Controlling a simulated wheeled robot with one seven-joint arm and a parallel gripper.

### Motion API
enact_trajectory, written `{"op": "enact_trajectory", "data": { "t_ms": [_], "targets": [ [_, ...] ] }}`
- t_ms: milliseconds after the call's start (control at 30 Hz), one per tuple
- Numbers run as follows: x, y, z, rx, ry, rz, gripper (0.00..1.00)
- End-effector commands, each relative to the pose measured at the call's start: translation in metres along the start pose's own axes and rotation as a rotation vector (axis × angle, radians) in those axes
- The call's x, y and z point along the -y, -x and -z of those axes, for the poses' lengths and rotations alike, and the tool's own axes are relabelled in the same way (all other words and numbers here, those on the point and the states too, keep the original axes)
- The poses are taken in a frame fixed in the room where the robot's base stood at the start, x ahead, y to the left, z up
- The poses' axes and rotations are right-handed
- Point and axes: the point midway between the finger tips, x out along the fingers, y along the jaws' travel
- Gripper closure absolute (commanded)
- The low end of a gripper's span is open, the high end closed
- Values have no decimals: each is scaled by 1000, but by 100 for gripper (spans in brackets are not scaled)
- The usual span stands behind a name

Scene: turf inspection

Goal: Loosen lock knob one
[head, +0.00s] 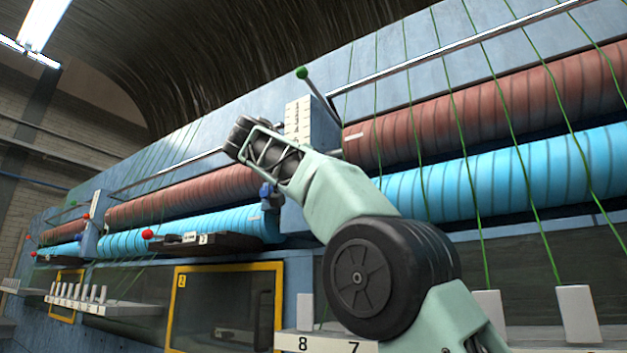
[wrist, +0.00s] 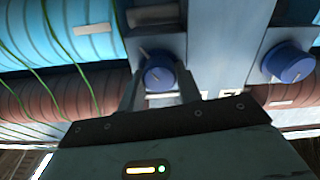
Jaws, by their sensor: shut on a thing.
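In the wrist view, a round blue knob (wrist: 157,77) with a pale pointer mark sits on a blue-grey bracket. My gripper (wrist: 161,80) has one finger on each side of this knob and is shut on it. A second blue knob (wrist: 288,63), also with a pale mark, stands apart at the right. Small white labels lie near the gripper's body, partly hidden and unreadable, so I cannot tell which knob is number one. In the head view, a blue knob (head: 267,191) shows below my wrist; my fingertips are hidden there.
A red-brown roller (head: 480,110) and a bright blue roller (head: 520,165) run along the machine, crossed by green strands. A green-tipped lever (head: 302,73) rises beside a white numbered scale (head: 298,118). A yellow-framed panel (head: 174,315) and a shelf with white pegs (head: 125,310) are lower left.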

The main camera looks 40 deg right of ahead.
Motion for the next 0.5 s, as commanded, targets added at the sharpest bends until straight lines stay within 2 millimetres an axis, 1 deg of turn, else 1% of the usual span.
{"op": "enact_trajectory", "data": {
  "t_ms": [33,200,500],
  "targets": [
    [0,1,3,-10,-25,3,89],
    [0,1,3,-9,-80,4,89],
    [0,0,3,-8,-109,4,89]
  ]
}}
